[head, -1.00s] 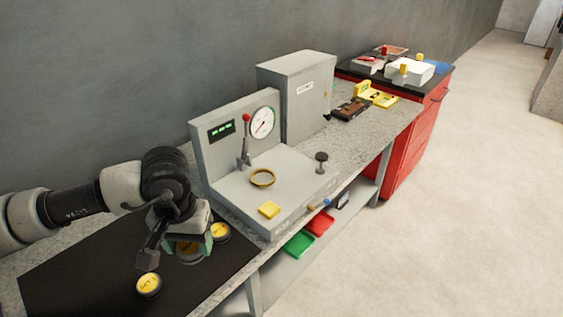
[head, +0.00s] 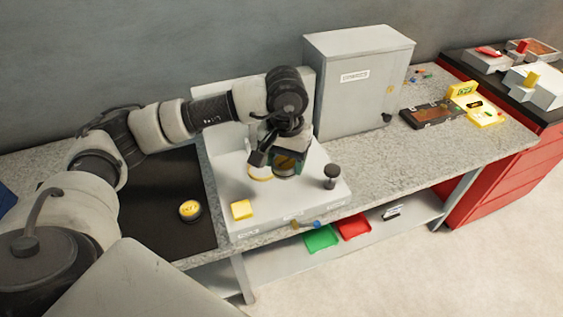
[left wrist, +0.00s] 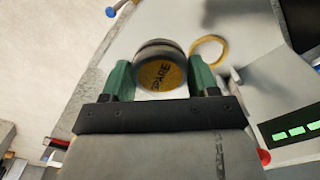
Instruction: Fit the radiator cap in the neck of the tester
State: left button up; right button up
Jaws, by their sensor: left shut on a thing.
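A radiator cap with a yellow top lettered "SPARE" (left wrist: 160,72) is held between the green fingers of my left gripper (head: 287,158). The cap also shows in the head view (head: 287,168), partly covered by the fingers. The tester's neck, a brass ring (left wrist: 207,50), lies beside the held cap in the left wrist view, apart from it. In the head view the gripper hides part of the neck (head: 258,173). The grey tester (head: 280,207) stands on the bench, its gauge panel mostly behind my arm. My right gripper is not in view.
Another yellow-topped cap (head: 190,210) lies on the black mat (head: 170,235). A yellow square block (head: 241,209) and a dark knob (head: 331,172) stand on the tester. A grey cabinet (head: 357,85) stands behind. Green (head: 321,238) and red (head: 354,228) trays lie on the shelf below.

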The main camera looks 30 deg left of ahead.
pick_arm(q)
jog(key=p, duration=0.2)
send_near(262, 170)
jog(key=d, duration=0.1)
jog(key=s+d, duration=0.2)
jog(key=shift+s+d+r, duration=0.15)
jog(key=shift+s+r, duration=0.1)
jog(key=w+a+f, duration=0.2)
jog(key=shift+w+a+f, duration=0.15)
jog(key=shift+a+f, duration=0.1)
jog(key=shift+a, duration=0.15)
jog(key=shift+a+f, duration=0.15)
jog(key=shift+f+p, duration=0.25)
jog(key=shift+p, duration=0.05)
notch_tip(262, 170, down, 3)
jog(key=shift+f+p, duration=0.1)
jog(key=shift+p, duration=0.4)
jog(key=shift+f, duration=0.25)
jog(key=o, duration=0.9)
jog(key=shift+o, duration=0.2)
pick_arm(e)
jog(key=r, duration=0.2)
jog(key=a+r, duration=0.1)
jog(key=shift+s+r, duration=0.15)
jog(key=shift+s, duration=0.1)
